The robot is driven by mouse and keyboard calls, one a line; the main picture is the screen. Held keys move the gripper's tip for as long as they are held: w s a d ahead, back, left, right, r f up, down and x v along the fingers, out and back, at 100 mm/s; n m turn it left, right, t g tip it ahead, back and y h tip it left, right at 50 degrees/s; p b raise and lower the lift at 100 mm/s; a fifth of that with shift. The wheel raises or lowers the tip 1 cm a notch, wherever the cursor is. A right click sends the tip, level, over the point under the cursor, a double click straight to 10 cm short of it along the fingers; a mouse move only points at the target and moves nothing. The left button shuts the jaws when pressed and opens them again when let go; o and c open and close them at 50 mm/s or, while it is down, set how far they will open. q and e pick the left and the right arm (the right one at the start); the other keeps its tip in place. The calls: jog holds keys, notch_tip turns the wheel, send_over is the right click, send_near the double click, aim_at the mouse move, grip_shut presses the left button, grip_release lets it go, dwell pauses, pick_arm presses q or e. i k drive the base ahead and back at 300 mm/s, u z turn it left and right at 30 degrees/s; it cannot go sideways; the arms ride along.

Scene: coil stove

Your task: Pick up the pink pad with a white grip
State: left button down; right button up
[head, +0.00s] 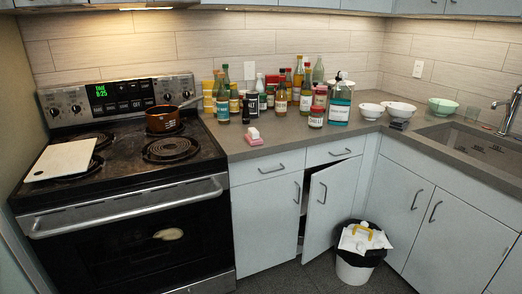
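The pink pad (240,142) lies on the grey counter just right of the stove, near the counter's front edge. Its white grip (253,132) stands up on top of it. Nothing touches the pad from above, and it is clear of the bottles behind it. Neither of my grippers is in the head view.
Several bottles and jars (316,117) crowd the counter behind and right of the pad. The stove (120,210) holds a brown pot (162,119) and a white board (62,158). A cabinet door (330,208) stands ajar beside a full trash bin (354,273).

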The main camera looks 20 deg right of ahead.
aim_at(253, 138)
jog(key=u, duration=0.45)
jog(key=k, duration=0.3)
jog(key=z, duration=1.55)
jog(key=i, duration=1.15)
jog(key=u, duration=0.7)
jog(key=i, duration=1)
jog(key=u, duration=0.95)
